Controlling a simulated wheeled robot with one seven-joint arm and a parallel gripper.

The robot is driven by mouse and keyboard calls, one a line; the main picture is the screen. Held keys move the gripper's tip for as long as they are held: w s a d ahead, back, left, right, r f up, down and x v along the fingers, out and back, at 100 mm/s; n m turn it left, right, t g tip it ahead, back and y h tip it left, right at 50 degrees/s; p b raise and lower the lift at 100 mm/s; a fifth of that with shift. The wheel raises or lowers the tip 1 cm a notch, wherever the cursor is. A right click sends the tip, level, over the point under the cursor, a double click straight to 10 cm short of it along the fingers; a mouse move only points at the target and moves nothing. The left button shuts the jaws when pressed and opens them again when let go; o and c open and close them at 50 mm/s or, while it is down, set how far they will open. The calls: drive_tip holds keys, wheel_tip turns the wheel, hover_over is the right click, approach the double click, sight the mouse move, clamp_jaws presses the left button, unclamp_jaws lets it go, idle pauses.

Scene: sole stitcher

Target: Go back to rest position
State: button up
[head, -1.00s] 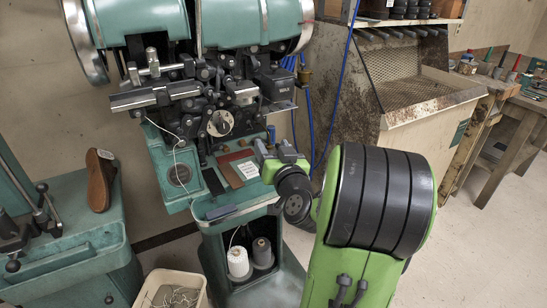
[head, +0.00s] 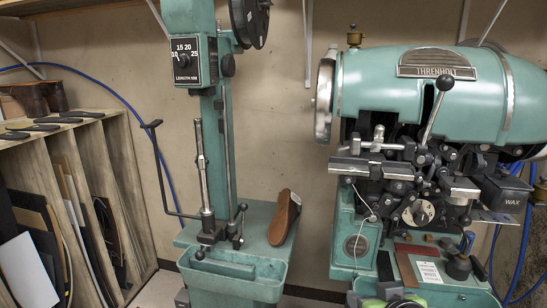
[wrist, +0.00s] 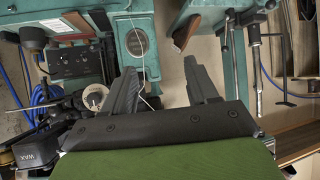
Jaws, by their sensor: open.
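My gripper (wrist: 160,72) is open and empty in the wrist view, with its two dark fingers spread apart and the green wrist below them. Between and beyond the fingers are the teal machine base and a pale wall. In the head view only a small part of my green arm shows at the bottom edge, right of centre, and the fingers cannot be made out there. The teal stitching machine (head: 430,88) stands at the right of the head view, with a dial (head: 419,212) and a black wax box (head: 507,192). The dial also shows in the wrist view (wrist: 95,97).
A teal column machine (head: 180,80) with a long lever stands left of the stitcher. A wooden rack (head: 95,150) of sheets stands at the far left. Blue hoses run along the wall.

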drive_tip(key=s+a+g+p, duration=0.1)
drive_tip(key=s+a+g, duration=0.2)
drive_tip(key=s, duration=0.6)
drive_tip(key=s+a+g, duration=0.2)
drive_tip(key=s+g, duration=0.1)
drive_tip(key=s, duration=0.6)
wheel_tip(320, 180, up, 11)
drive_tip(key=p, duration=1.1)
drive_tip(key=shift+w+a, duration=0.15)
drive_tip(key=shift+w, duration=0.15)
drive_tip(key=shift+f, duration=0.1)
